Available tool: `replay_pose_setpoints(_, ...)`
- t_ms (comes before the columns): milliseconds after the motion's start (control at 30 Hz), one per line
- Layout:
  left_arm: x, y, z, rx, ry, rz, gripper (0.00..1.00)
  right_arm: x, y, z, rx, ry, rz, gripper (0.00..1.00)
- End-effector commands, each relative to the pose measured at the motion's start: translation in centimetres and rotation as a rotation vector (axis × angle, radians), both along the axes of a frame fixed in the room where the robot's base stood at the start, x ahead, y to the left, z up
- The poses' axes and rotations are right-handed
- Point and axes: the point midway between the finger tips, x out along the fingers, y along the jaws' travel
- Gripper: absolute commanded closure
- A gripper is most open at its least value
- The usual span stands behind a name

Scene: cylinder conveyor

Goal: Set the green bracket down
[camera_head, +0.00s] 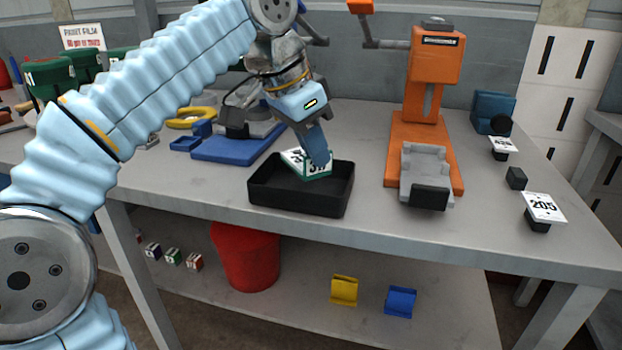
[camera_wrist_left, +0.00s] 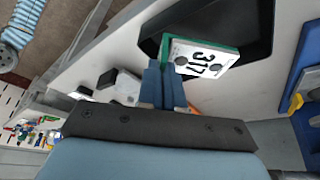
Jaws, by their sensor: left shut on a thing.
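My left gripper (camera_head: 318,150) comes down from above over the black tray (camera_head: 298,204) on the bench and is shut on the green bracket (camera_head: 292,157). The bracket has green edges and white faces with black numbers. It is tilted, at the tray's back part, within its outline. I cannot tell whether it touches the tray floor. In the left wrist view the gripper's blue fingers (camera_wrist_left: 166,84) pinch the bracket's green edge, and its white face (camera_wrist_left: 203,60) reads 317. The tray (camera_wrist_left: 205,22) lies dark behind it. My right gripper is not in view.
An orange press (camera_head: 428,125) with a grey vise stands right of the tray. A blue vise-like fixture (camera_head: 235,147) is at its left. A number plate 205 (camera_head: 543,206) stands at the right. Below are a red bucket (camera_head: 245,257), a yellow piece (camera_head: 344,290) and a blue piece (camera_head: 400,301).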

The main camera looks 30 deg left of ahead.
Motion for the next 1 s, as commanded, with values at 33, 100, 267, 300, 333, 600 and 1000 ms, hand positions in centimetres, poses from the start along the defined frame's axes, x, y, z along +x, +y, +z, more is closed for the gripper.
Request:
replay_pose_setpoints(33, 0.4, 0.3, -0.7, 0.000, 0.001, 0.002, 1.00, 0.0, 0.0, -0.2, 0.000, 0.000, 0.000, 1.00)
replay_pose_setpoints(100, 0.7, 0.5, -1.1, -0.002, 0.000, 0.001, 1.00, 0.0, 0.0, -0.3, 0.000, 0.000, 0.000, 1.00)
replay_pose_setpoints(267, 1.4, 1.1, -2.3, -0.001, 0.002, 0.001, 1.00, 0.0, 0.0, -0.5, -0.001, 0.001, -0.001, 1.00)
replay_pose_setpoints(300, 1.8, 1.3, -2.8, -0.001, 0.002, 0.001, 1.00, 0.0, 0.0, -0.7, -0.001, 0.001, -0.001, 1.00)
replay_pose_setpoints(333, 2.0, 1.6, -3.2, 0.000, 0.001, 0.002, 1.00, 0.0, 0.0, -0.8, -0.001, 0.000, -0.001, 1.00)
replay_pose_setpoints(600, 2.2, 1.7, -6.3, -0.001, -0.002, 0.000, 1.00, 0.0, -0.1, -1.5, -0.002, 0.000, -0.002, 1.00)
replay_pose_setpoints(1000, 2.2, 1.6, -6.6, -0.001, 0.000, 0.000, 0.90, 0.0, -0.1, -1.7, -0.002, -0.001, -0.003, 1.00)
